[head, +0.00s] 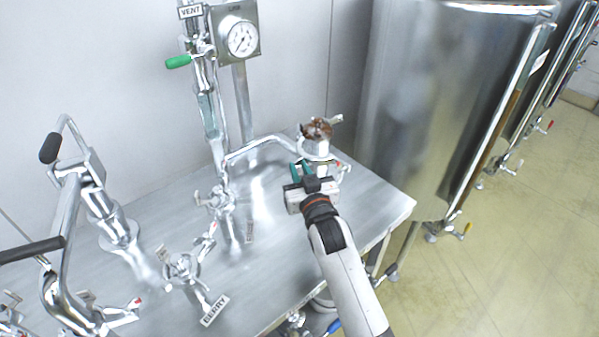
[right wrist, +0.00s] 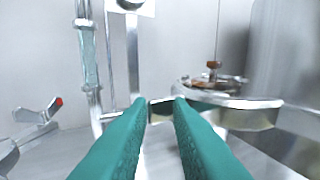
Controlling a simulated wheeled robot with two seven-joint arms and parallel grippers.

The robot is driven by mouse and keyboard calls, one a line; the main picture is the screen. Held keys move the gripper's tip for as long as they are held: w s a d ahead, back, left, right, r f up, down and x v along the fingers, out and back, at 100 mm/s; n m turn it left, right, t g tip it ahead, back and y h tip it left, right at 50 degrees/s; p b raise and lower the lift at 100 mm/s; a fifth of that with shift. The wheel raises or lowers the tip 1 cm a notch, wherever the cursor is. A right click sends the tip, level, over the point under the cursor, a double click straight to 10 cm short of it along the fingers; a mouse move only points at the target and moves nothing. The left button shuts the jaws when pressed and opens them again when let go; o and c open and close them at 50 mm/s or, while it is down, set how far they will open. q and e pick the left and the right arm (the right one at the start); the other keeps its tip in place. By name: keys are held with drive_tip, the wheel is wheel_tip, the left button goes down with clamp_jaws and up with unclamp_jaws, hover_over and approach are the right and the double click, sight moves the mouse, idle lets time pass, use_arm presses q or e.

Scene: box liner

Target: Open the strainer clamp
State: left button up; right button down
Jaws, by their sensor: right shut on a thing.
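The strainer (head: 316,148) is a round metal housing on a bent pipe, with brown matter in its top; it also shows in the right wrist view (right wrist: 228,82). A shiny metal clamp band (right wrist: 245,114) runs round its rim. My right gripper (head: 301,168) reaches the near left side of the strainer. In the right wrist view, its teal fingers (right wrist: 160,103) are shut on a small metal piece at the left end of the clamp band. The fingers partly hide that piece. My left gripper is not in view.
A steel table (head: 262,270) carries valves and pipes, including a fitting tagged BERRY (head: 215,310). A gauge (head: 241,38) and a green-handled vent valve (head: 178,62) stand behind. A large steel tank (head: 425,110) is close on the right. The table's front right is clear.

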drive_tip(key=c, duration=1.7)
unclamp_jaws()
drive_tip(key=shift+w+d+r, duration=0.2)
drive_tip(key=shift+d+r, duration=0.15)
drive_tip(key=shift+r, duration=0.25)
drive_tip(key=shift+o, duration=0.6)
drive_tip(key=shift+w+f, duration=0.1)
drive_tip(key=shift+d+f, duration=0.1)
drive_tip(key=shift+f, duration=0.2)
drive_tip(key=b+v, duration=0.2)
drive_tip(key=v, duration=1)
drive_tip(key=shift+r, duration=0.15)
